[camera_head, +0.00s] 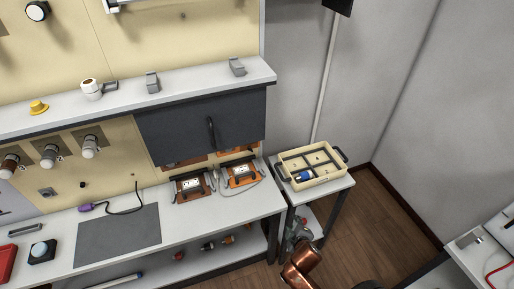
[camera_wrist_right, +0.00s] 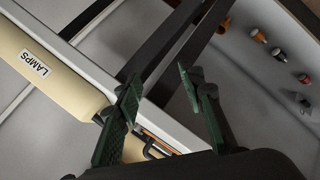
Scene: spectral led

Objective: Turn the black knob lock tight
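A small black knob (camera_head: 82,184) shows on the cream wall panel at the left of the head view; it is too small to tell whether it is the knob lock or how it is turned. A larger round black and white fitting (camera_head: 37,10) is on the panel at the top left. My right gripper (camera_head: 297,226) is beside the small side stand, far to the right of both. In the right wrist view my right gripper (camera_wrist_right: 158,82) is open, with green finger pads apart and nothing between them. My left gripper is not in view.
A cream crate (camera_head: 338,172) labelled LAMPS (camera_wrist_right: 33,65) stands on the side stand. A white bench (camera_head: 190,228) bears a grey mat (camera_head: 118,238) and two orange-framed devices (camera_head: 190,184). A shelf with a dark cabinet (camera_head: 205,128) overhangs it. Wooden floor (camera_head: 385,225) is clear at right.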

